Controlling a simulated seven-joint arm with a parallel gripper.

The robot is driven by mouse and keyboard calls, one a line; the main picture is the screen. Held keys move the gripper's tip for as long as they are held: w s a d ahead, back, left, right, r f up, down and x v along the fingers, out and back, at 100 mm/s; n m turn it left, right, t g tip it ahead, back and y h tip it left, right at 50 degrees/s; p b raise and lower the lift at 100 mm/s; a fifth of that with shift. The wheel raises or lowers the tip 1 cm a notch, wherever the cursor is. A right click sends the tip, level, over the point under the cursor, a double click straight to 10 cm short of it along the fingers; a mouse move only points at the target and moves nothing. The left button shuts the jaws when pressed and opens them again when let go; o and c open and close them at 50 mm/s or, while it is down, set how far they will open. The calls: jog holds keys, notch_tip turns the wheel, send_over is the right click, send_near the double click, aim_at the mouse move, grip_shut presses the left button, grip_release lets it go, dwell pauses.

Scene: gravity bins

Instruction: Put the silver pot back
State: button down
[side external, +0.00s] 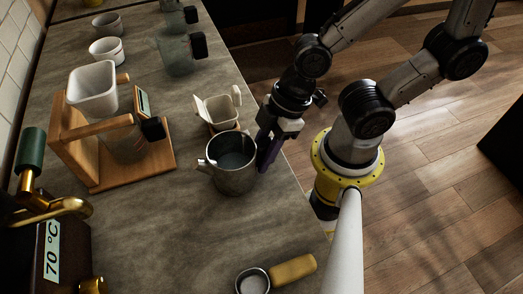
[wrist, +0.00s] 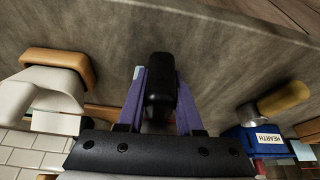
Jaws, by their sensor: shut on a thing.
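The silver pot (side external: 232,165) is an open metal jug with a spout, upright near the counter's right edge in the side view. My gripper (side external: 268,152) is at its right side, with purple fingers. In the wrist view my gripper (wrist: 158,90) has its fingers on either side of a black handle (wrist: 160,85), shut on it. The pot's body is mostly hidden behind my gripper there. I cannot tell whether the pot's base touches the counter.
A wooden stand (side external: 125,172) with a white dripper (side external: 93,88) is to the left. A small metal cup (side external: 252,281) with a wooden handle lies in front. The counter (side external: 185,225) between is clear.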

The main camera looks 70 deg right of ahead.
jog(key=shift+c, duration=2.4)
grip_release()
jog(key=shift+f, duration=0.1)
jog(key=v, duration=1.4)
jog(key=shift+f, duration=0.15)
